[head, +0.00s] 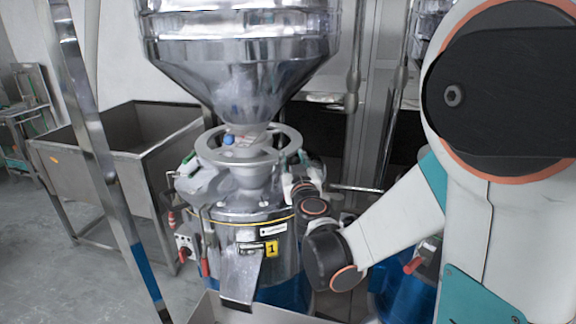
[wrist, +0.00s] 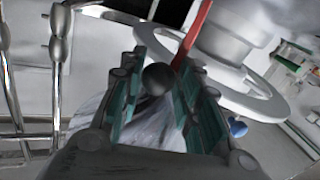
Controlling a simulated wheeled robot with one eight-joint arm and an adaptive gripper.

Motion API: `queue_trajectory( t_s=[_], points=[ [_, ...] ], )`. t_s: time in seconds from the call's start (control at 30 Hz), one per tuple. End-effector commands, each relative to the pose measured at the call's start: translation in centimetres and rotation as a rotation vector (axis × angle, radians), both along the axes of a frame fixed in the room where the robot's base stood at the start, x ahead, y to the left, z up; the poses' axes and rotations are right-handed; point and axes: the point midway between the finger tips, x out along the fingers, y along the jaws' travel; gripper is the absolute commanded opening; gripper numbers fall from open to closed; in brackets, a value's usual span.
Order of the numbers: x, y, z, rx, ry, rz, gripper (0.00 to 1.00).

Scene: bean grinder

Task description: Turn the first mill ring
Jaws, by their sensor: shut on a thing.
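The first mill (head: 225,215) stands in the middle of the head view, with a yellow label "1" on its front. In the wrist view the ring (wrist: 262,102) lies just beyond and right of my gripper (wrist: 163,68). The teal-padded fingers are closed around a dark round knob (wrist: 158,79). Whether this knob joins the ring is hidden. In the head view my wrist hides most of the fingers, at the mill's right side.
A big steel hopper (head: 240,50) hangs above the mill. A slanted metal post (head: 95,130) stands in front at left, with a steel bin (head: 110,150) behind it. A second blue-based machine (head: 400,290) is partly behind my arm. A red bar (wrist: 197,35) crosses near the fingers.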

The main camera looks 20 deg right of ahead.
Motion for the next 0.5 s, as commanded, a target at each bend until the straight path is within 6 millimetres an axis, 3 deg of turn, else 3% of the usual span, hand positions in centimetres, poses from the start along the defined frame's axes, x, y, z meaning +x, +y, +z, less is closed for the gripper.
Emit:
queue_trajectory(
  t_s=[0.03,0.5],
  points=[
    [0.40,-0.97,0.18,0.000,0.000,-0.021,0.00],
    [0.70,-1.22,0.22,0.000,0.000,-0.020,0.00]
  ],
)
